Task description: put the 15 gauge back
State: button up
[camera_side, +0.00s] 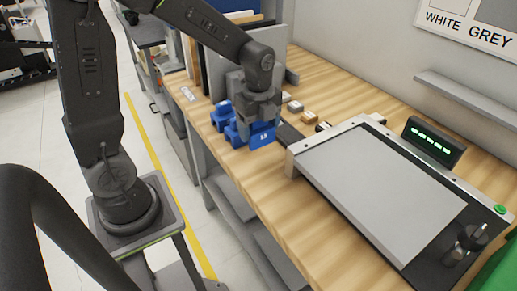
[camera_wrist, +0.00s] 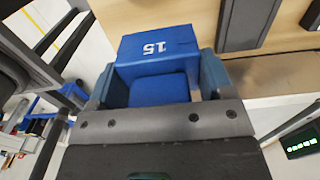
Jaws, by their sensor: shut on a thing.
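The 15 gauge is a blue block with a white number. It is in my gripper (camera_wrist: 158,78), between the two fingers in the wrist view, where its face reads 15 upside down (camera_wrist: 155,47). In the side view my gripper (camera_side: 257,112) points down over the left part of the wooden bench, with the gauge (camera_side: 263,137) at its fingertips. Other blue pieces (camera_side: 221,113) sit just left of and behind it. I cannot tell whether the held gauge touches the bench or these pieces.
A machine with a grey panel (camera_side: 380,190) on top fills the bench to the right. A display with green lights (camera_side: 434,141) stands behind it. Small blocks (camera_side: 294,106) lie behind my gripper, and upright boards (camera_side: 290,48) stand at the back left.

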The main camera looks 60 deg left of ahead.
jog(key=shift+f, duration=2.75)
jog(key=shift+f, duration=0.15)
jog(key=o, duration=1)
notch_tip(320, 180, up, 12)
jog(key=shift+r, duration=0.1)
jog(key=shift+s+d+r+n+t, duration=0.9)
jog(key=shift+s+n, duration=1.3)
jog(key=shift+n, duration=0.8)
jog(key=shift+s+d+r+n+t, duration=0.85)
jog(key=shift+s+n, duration=1.35)
jog(key=shift+n, duration=0.8)
jog(key=shift+s+d+r+n+t, duration=0.9)
jog(key=shift+s+n, duration=1.3)
jog(key=shift+n, duration=0.8)
